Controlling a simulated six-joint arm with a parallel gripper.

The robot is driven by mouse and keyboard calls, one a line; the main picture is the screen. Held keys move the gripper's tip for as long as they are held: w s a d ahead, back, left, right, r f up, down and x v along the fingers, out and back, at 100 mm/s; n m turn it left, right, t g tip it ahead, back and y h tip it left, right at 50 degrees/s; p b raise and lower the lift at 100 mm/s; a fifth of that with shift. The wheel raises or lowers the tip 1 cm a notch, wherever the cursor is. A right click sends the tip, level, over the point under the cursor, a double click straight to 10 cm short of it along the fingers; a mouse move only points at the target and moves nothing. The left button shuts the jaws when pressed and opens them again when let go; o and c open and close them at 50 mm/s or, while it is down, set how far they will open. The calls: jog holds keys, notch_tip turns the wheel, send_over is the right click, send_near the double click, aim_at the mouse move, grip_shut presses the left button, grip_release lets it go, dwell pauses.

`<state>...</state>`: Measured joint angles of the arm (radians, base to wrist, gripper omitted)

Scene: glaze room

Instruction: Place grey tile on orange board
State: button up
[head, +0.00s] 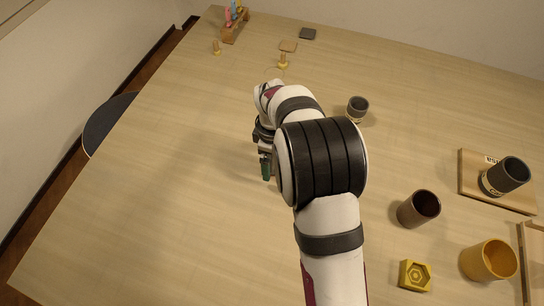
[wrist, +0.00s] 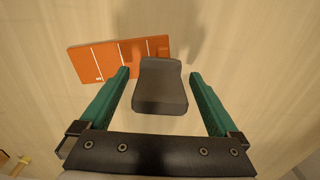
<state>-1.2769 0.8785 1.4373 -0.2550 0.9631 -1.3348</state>
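The orange board (wrist: 96,62) lies on the table in the wrist view, with thin white lines across it; my arm hides it in the head view. A dark grey block-like piece (wrist: 160,88), which looks like the grey tile, is between the green fingers of my gripper (wrist: 160,74). A gap shows between it and each finger, so the gripper looks open around it. It overlaps the board's right part in this view; I cannot tell whether it touches the board. In the head view my gripper (head: 265,166) shows only partly, beside my arm.
A small dark cup (head: 357,108), a brown cup (head: 419,208) and a yellow cup (head: 488,261) stand to the right. The table's left side is clear.

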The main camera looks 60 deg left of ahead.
jog(key=shift+r, duration=0.1)
notch_tip(320, 180, up, 12)
jog(key=shift+r, duration=0.1)
jog(key=w+d+r+m, duration=0.3)
jog(key=w+d+m, duration=0.15)
jog(key=d, duration=0.35)
jog(key=w+d+r+m, duration=0.3)
jog(key=d+m, duration=0.3)
jog(key=d, duration=0.2)
jog(key=w+d+r+m, duration=0.25)
jog(key=d+m, duration=0.25)
jog(key=d, duration=0.4)
jog(key=s+d+f+m+y, duration=0.1)
jog(key=s+d+m, duration=0.4)
jog(key=d+m, duration=0.3)
jog(key=s+d+f+m, duration=0.1)
jog(key=s+d+m, duration=0.5)
jog(key=d+m, duration=0.3)
jog(key=shift+f+y, duration=0.35)
jog(key=shift+y, duration=0.05)
